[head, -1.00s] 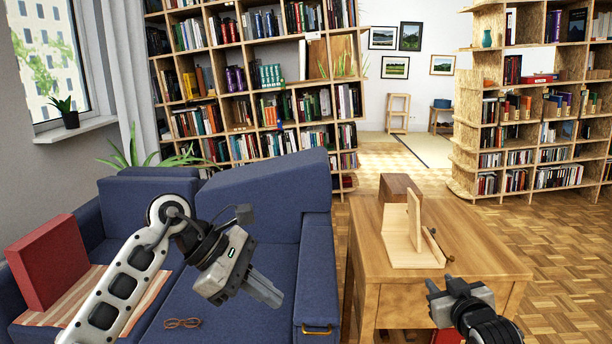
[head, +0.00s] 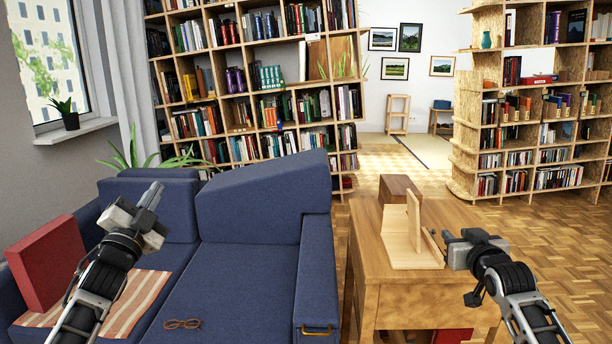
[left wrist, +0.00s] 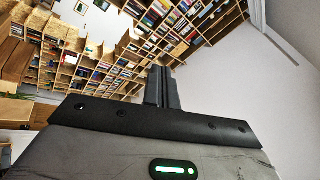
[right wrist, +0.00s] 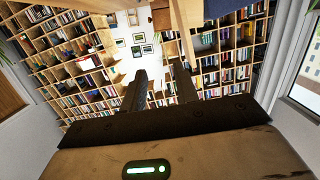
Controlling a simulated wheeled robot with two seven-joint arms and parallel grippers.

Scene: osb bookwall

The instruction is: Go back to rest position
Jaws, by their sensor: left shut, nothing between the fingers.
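My left gripper (head: 152,195) is raised in front of the blue sofa and points upward. In the left wrist view its two fingers (left wrist: 161,85) lie together with nothing between them. My right gripper (head: 448,240) is beside the right edge of the wooden side table (head: 450,290), close to the wooden book stand (head: 418,255) on it. I cannot tell in the head view whether it touches the stand. In the right wrist view its fingers (right wrist: 160,85) stand apart with an empty gap.
The blue sofa (head: 245,275) holds a red cushion (head: 47,262), a striped cloth (head: 140,300) and glasses (head: 183,324). A dark wooden block (head: 398,187) is at the table's back. Bookshelves (head: 245,95) stand behind. Parquet floor (head: 550,250) is clear at right.

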